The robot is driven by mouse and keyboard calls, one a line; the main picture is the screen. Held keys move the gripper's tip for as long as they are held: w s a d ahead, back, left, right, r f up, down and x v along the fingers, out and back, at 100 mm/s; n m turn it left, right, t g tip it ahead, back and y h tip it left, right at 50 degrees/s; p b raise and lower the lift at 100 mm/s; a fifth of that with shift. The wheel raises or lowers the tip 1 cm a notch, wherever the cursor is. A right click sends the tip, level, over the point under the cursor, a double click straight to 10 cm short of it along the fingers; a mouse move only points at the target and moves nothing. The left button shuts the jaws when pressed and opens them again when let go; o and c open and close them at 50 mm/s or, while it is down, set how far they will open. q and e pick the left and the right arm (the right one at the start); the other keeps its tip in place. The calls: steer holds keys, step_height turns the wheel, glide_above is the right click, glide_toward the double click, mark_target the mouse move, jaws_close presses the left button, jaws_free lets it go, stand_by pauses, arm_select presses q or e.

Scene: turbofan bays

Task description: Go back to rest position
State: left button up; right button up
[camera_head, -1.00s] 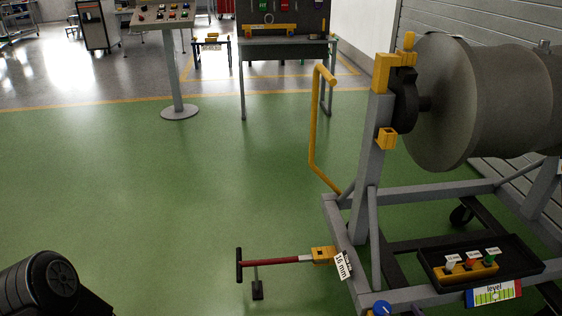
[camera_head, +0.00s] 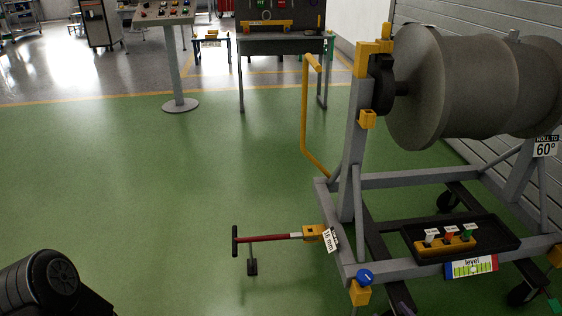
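Neither of my grippers shows in the head view. A black rounded link of my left arm shows at the bottom left corner, with its gripper out of frame. No part of my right arm shows. A grey stand (camera_head: 352,180) on casters carries a large grey cylinder (camera_head: 465,85) at the right. A red-handled bar (camera_head: 265,238) sticks out left from a yellow block (camera_head: 313,232) at the stand's corner, next to a "16 mm" tag (camera_head: 329,240).
A black tray (camera_head: 419,241) with coloured pieces and a level label (camera_head: 471,266) sits on the stand. A yellow handle (camera_head: 304,120) rises at its left side. A control pedestal (camera_head: 178,60) and a workbench (camera_head: 282,36) stand behind. The green floor at left is clear.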

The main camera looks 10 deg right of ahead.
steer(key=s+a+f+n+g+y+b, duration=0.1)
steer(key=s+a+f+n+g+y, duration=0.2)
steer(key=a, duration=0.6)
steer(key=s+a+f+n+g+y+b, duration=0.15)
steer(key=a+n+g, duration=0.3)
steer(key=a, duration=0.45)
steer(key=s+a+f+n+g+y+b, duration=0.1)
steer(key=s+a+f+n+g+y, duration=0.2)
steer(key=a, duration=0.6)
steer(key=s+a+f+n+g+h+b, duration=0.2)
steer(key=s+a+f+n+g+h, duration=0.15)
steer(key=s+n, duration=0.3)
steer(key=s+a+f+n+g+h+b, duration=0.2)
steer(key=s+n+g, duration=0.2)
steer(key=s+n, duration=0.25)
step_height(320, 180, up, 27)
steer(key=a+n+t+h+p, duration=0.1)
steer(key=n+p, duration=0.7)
steer(key=p, duration=1.5)
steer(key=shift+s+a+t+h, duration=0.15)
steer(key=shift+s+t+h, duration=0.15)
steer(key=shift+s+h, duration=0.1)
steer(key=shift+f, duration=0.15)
